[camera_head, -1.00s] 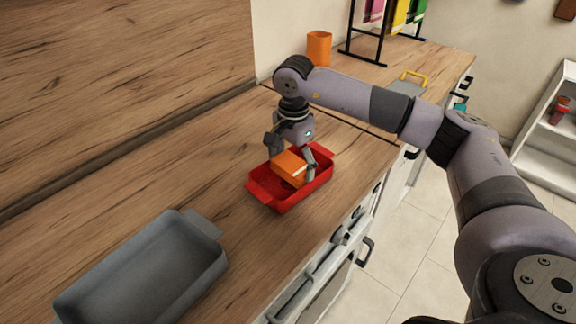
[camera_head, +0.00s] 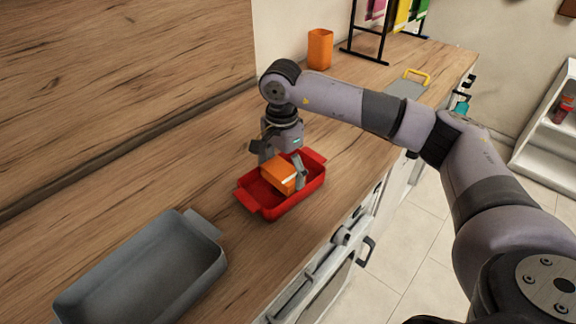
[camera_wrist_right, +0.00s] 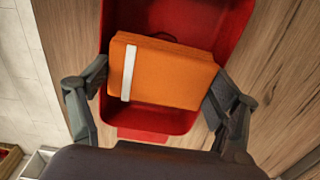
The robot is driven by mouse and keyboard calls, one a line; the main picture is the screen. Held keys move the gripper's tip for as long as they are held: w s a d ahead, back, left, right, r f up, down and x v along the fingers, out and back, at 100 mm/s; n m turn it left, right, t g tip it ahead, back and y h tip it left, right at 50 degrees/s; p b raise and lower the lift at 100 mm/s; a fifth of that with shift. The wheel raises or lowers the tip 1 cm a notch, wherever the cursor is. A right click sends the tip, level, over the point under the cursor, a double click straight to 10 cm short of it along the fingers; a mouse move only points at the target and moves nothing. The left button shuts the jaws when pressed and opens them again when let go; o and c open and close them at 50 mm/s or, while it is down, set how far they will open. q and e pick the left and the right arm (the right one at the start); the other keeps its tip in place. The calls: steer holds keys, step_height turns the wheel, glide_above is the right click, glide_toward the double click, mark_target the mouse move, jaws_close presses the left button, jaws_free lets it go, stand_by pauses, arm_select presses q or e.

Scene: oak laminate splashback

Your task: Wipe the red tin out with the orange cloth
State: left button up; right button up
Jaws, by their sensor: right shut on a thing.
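The red tin (camera_head: 284,205) stands on the wooden counter below my right arm, and it also fills the middle of the right wrist view (camera_wrist_right: 190,22). My right gripper (camera_head: 279,172) points down into the tin and is shut on the orange cloth (camera_head: 277,175). The cloth is a folded block with a pale strip, seen between the two fingers in the right wrist view (camera_wrist_right: 165,76). It is inside the tin's walls; whether it touches the floor of the tin I cannot tell. There is a dark mark (camera_wrist_right: 163,37) at the cloth's far edge. My left gripper is out of view.
A grey tin (camera_head: 150,270) stands nearer on the counter, left of the red tin. An orange cup (camera_head: 320,49) and a dark rack (camera_head: 368,40) with coloured cloths stand at the back. The counter's front edge lies close on the right.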

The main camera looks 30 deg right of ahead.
mark_target(282, 170)
steer(key=shift+s+a+f, duration=0.2)
steer(key=shift+s+a, duration=0.05)
steer(key=shift+a, duration=0.4)
steer(key=shift+s+a+f, duration=0.2)
steer(key=shift+a, duration=0.5)
steer(key=shift+s+a+r, duration=0.1)
steer(key=shift+s+a, duration=0.1)
steer(key=shift+a, duration=0.55)
steer(key=shift+w+d+r, duration=0.1)
steer(key=shift+w+d, duration=0.15)
steer(key=shift+d, duration=0.55)
steer(key=shift+w+d+r+b, duration=0.1)
steer(key=shift+w+d+b, duration=0.15)
steer(key=shift+d, duration=0.45)
steer(key=shift+w+d+r+b, duration=0.1)
steer(key=shift+w+d+b, duration=0.1)
steer(key=shift+d, duration=0.45)
steer(key=shift+r, duration=0.15)
steer(key=shift+r+p, duration=0.6)
steer(key=shift+r, duration=0.3)
steer(key=shift+a+r+p, duration=0.1)
steer(key=shift+r+p, duration=1.85)
steer(key=shift+r, duration=1.65)
